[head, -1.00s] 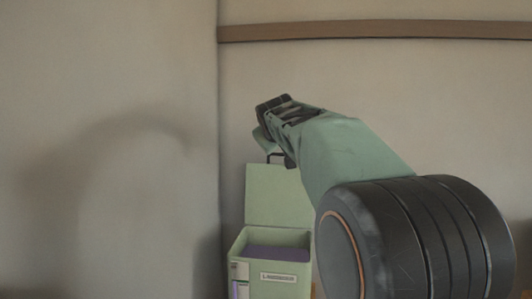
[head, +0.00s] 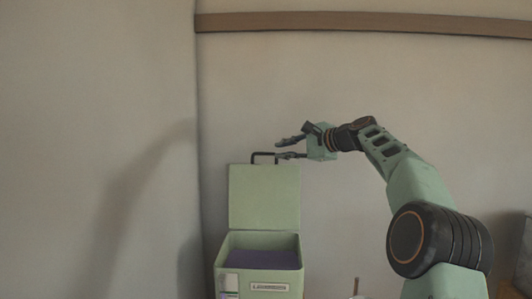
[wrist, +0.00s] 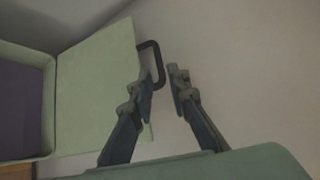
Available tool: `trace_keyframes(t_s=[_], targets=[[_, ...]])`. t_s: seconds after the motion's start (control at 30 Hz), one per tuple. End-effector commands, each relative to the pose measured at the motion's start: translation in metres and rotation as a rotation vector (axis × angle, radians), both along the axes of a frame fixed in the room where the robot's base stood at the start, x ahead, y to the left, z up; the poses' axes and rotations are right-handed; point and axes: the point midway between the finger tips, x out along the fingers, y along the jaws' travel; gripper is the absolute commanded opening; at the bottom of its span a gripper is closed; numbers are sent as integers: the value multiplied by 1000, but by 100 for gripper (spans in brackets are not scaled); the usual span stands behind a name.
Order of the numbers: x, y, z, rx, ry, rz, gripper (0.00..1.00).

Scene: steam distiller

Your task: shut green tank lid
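The green tank (head: 258,288) stands low in the head view with its lid (head: 263,197) raised upright at the back. A black loop handle (head: 263,154) sticks up from the lid's top edge. My gripper (head: 281,149) is open and reaches in from the right at the handle's height. In the wrist view, the lid (wrist: 97,90) is at left and the handle (wrist: 157,62) lies by my open gripper (wrist: 164,78). The left finger overlaps part of the handle; I cannot tell whether they touch. Nothing is clearly gripped.
Purple contents (head: 263,259) fill the open tank, also visible in the wrist view (wrist: 20,108). A plain wall (head: 400,90) stands behind, with a brown rail (head: 360,23) high up. The space above the tank opening is clear.

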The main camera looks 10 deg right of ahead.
Motion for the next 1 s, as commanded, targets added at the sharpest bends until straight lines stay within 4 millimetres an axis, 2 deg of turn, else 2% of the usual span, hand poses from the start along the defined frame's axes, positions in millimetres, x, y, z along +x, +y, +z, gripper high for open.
trace_keyframes(t_s=[0.2,0.4,0.6,0.9,1.0], targets=[[35,27,-8,-3,2,4,16],[57,42,-17,-4,2,2,16],[68,49,-22,-7,1,0,16],[69,50,-24,-7,0,-1,16],[69,50,-24,-7,1,0,6]])
